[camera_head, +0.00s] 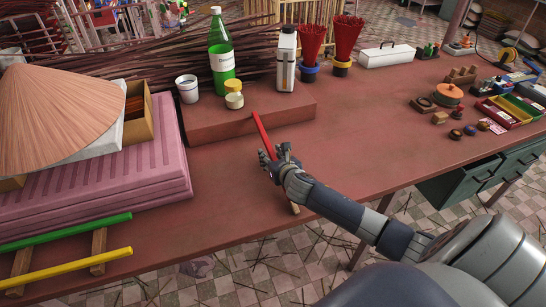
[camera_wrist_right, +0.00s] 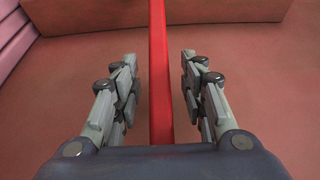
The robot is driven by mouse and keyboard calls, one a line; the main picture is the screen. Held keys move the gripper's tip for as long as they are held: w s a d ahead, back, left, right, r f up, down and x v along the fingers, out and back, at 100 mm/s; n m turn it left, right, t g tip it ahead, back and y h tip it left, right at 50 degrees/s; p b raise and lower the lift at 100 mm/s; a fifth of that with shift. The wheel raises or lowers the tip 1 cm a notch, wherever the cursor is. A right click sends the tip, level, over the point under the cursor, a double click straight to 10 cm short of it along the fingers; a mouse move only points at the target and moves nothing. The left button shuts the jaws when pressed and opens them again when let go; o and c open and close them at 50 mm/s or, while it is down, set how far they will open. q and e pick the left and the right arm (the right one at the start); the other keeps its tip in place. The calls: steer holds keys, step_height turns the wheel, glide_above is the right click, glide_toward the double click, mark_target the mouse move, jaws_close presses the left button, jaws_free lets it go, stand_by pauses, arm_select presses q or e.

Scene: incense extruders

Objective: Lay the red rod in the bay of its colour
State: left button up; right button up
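The red rod (camera_head: 262,132) is long and straight, and its far part overlaps the raised block in the head view. My right gripper (camera_head: 276,160) is around its nearer part and hides some of it. In the right wrist view the rod (camera_wrist_right: 159,70) runs between the fingers of my right gripper (camera_wrist_right: 159,88), with a gap on both sides. The gripper is open. A green rod (camera_head: 65,231) and a yellow rod (camera_head: 66,270) lie across wooden rails (camera_head: 98,242) at the front left. My left gripper is not in view.
A raised block (camera_head: 200,122) carries a green bottle (camera_head: 221,60), a white cup (camera_head: 188,89) and a white jug (camera_head: 285,60). A pink stack (camera_head: 130,170) stands at left. Coloured trays (camera_head: 503,112) are at far right. The table (camera_head: 350,130) is clear right of the gripper.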

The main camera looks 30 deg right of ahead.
steer(key=shift+c, duration=0.3)
jaws_close()
steer(key=shift+r, duration=0.15)
